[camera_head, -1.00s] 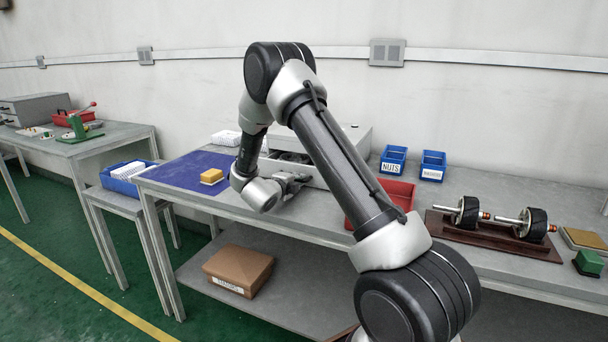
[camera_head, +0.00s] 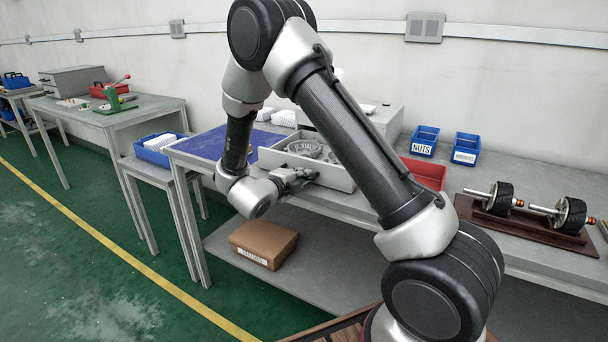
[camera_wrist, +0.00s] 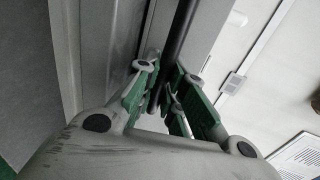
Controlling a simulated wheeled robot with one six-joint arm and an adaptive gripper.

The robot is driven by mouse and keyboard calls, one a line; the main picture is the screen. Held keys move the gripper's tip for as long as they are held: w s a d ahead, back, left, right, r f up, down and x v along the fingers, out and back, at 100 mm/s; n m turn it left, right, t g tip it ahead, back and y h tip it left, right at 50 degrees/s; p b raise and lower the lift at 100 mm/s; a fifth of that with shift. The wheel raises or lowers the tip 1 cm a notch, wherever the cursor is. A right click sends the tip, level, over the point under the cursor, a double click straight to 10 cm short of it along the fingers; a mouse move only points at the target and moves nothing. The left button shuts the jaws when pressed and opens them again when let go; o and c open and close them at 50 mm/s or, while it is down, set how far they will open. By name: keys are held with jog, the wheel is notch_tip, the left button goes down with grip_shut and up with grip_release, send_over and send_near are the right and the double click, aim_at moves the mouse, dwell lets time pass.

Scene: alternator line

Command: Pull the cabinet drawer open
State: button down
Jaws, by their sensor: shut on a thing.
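The grey cabinet (camera_head: 388,122) stands on the workbench, partly hidden behind my arm. Its drawer (camera_head: 338,180) sticks out toward the front of the bench, open, with grey metal parts (camera_head: 305,148) visible inside. My gripper (camera_head: 302,176) is at the drawer's front face. In the wrist view, my gripper's green-padded fingers (camera_wrist: 166,88) are closed around a dark bar handle (camera_wrist: 179,45), which runs along the pale drawer front. The exact contact at the fingertips is partly hidden.
Blue bins (camera_head: 425,140), a red bin (camera_head: 424,174) and a wooden rack with rotors (camera_head: 525,226) stand to the right on the bench. A blue mat (camera_head: 212,145) lies left of the drawer. A brown box (camera_head: 262,243) sits on the lower shelf.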

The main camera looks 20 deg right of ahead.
jog(key=c, duration=1.5)
grip_release()
jog(key=shift+a, duration=0.1)
jog(key=v, duration=1.2)
jog(key=shift+f, duration=0.1)
